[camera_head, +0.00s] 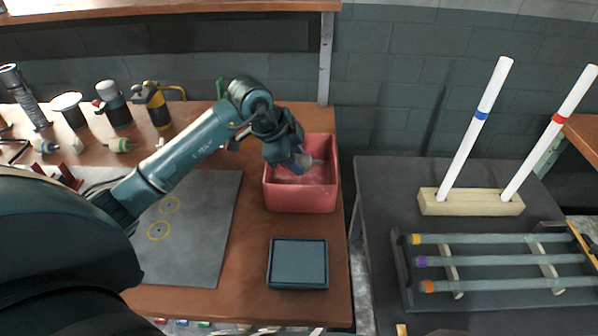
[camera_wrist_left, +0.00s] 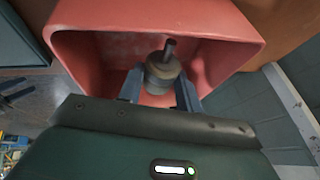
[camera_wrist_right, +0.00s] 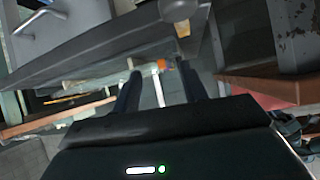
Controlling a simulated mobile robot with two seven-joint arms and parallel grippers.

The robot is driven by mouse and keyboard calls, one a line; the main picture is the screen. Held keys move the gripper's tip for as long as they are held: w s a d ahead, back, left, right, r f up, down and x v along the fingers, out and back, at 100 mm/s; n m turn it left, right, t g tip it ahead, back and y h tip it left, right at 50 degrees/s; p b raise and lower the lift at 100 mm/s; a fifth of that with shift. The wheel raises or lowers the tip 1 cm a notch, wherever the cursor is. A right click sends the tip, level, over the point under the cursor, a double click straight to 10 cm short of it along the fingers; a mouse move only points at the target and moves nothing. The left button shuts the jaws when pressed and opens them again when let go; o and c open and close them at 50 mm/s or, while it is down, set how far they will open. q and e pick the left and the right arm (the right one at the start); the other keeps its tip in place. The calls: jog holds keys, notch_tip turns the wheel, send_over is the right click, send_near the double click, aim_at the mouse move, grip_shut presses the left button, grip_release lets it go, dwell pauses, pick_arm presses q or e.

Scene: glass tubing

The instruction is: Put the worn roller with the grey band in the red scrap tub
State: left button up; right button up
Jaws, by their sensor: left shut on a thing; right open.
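The red scrap tub (camera_head: 300,200) stands near the right edge of the brown bench. My left gripper (camera_head: 300,161) is over the tub's opening, pointing down into it. It is shut on the worn roller (camera_wrist_left: 162,72), a dull greyish-brown cylinder with a thin shaft end sticking out. In the left wrist view the roller sits between the fingers, with the inner wall and rim of the red tub (camera_wrist_left: 235,18) around it. My right gripper (camera_wrist_right: 160,82) is open and empty in the right wrist view, away from the tub.
Two other rollers (camera_head: 120,145) (camera_head: 45,146) lie at the bench's left. A dark square tray (camera_head: 298,263) lies in front of the tub, and a grey mat (camera_head: 205,230) lies left. A dark table with a glass-tube rack (camera_head: 408,275) stands right, across a gap.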

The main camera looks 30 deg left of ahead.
pick_arm(q)
jog(key=shift+f, duration=2.35)
jog(key=o, duration=0.7)
jog(key=v, duration=1.2)
